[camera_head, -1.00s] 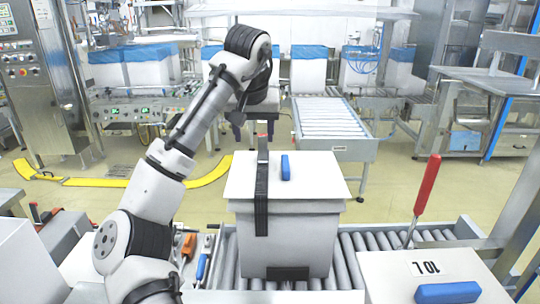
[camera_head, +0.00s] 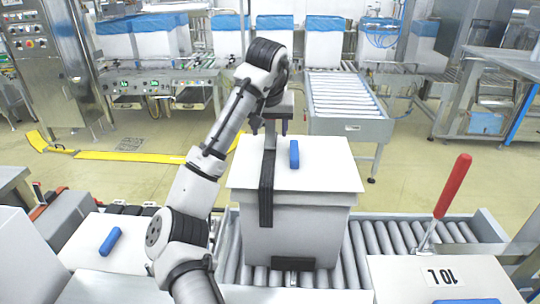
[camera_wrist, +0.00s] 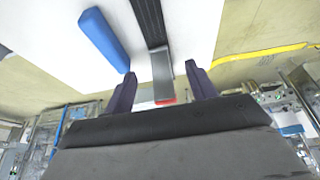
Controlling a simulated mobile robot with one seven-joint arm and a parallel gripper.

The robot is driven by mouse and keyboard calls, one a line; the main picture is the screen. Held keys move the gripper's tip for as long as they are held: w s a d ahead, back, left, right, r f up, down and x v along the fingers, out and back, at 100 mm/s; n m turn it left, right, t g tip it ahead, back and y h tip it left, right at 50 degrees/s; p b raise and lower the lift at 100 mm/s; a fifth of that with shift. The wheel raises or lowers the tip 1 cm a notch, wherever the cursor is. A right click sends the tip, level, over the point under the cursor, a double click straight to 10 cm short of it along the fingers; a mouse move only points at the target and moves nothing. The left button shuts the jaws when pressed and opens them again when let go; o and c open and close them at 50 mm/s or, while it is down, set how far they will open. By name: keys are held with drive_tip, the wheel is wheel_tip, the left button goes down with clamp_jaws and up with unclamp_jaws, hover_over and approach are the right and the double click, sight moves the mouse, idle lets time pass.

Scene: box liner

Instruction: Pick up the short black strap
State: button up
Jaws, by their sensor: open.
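A white box (camera_head: 290,222) with a white lid (camera_head: 325,172) stands on the rollers. A black strap (camera_head: 267,190) lies over the lid and hangs down the box's front; it also shows in the wrist view (camera_wrist: 148,22). A grey upright piece (camera_wrist: 162,75) with a red end is at the strap's far end. A shorter black piece (camera_head: 292,263) is at the box's front bottom. My gripper (camera_head: 270,127) is open above the lid's back edge. In the wrist view its fingers (camera_wrist: 160,72) are on either side of the grey piece, with gaps showing.
A blue block (camera_head: 294,154) lies on the lid just right of the strap. Another blue block (camera_head: 110,241) lies at the left. Bare rollers (camera_head: 378,245) show beside the box.

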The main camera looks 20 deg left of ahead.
sight(270, 140)
drive_tip(key=shift+p+x, duration=0.8)
drive_tip(key=shift+x, duration=1.95)
clamp_jaws()
